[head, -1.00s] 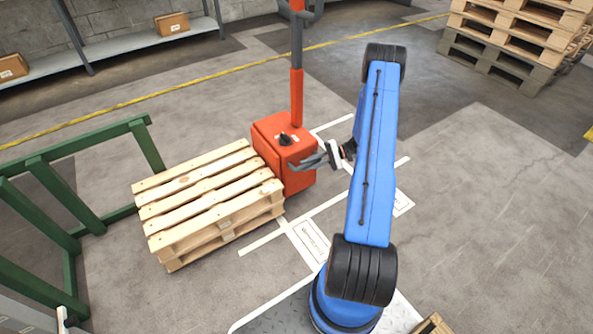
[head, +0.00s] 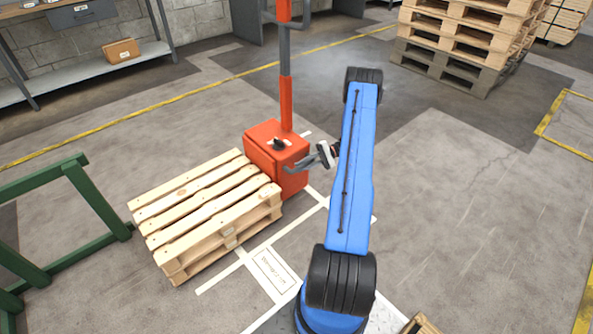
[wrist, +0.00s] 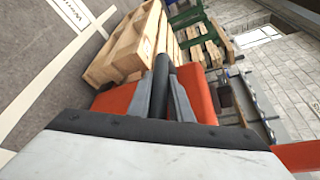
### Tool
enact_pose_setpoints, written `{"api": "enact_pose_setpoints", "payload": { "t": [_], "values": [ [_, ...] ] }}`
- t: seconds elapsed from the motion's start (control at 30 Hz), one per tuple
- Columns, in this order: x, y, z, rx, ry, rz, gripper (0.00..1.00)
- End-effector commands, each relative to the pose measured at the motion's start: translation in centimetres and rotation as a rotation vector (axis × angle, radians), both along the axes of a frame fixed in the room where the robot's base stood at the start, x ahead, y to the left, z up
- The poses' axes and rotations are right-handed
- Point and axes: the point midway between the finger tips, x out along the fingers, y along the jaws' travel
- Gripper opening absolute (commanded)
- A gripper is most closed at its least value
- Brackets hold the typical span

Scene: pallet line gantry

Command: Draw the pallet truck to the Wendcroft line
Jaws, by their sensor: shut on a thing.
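The orange pallet truck (head: 277,159) stands left of my arm, with its tall orange and grey column upright. A wooden pallet (head: 208,212) sits on its fork side; the forks are hidden under it. White floor lines (head: 222,276) run along the pallet's near right side. A white label (head: 272,271), seemingly reading Wendcroft, lies just beyond them, in front of my base.
A green frame (head: 75,165) stands left of the pallet, with a gap between. Tall pallet stacks (head: 445,65) stand at the back right, and shelving (head: 95,69) at the back left. The floor at right is largely clear.

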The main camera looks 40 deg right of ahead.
Motion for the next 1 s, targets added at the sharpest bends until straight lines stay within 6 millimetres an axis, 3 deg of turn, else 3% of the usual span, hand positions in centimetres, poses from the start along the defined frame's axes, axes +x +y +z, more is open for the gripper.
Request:
{"api": "enact_pose_setpoints", "payload": {
  "t": [0.2,0.63,0.67,0.73,1.0],
  "values": [
    [0.1,-1.5,-0.1,-0.001,0.0,0.0,0.0],
    [0.1,-1.7,-0.1,-0.001,0.001,-0.001,0.0],
    [0.1,-1.7,-0.1,-0.001,0.001,-0.001,0.23],
    [0.1,-1.7,-0.1,-0.001,0.001,-0.001,0.37],
    [0.0,-1.7,0.0,0.0,0.001,0.0,0.37]
  ]
}}
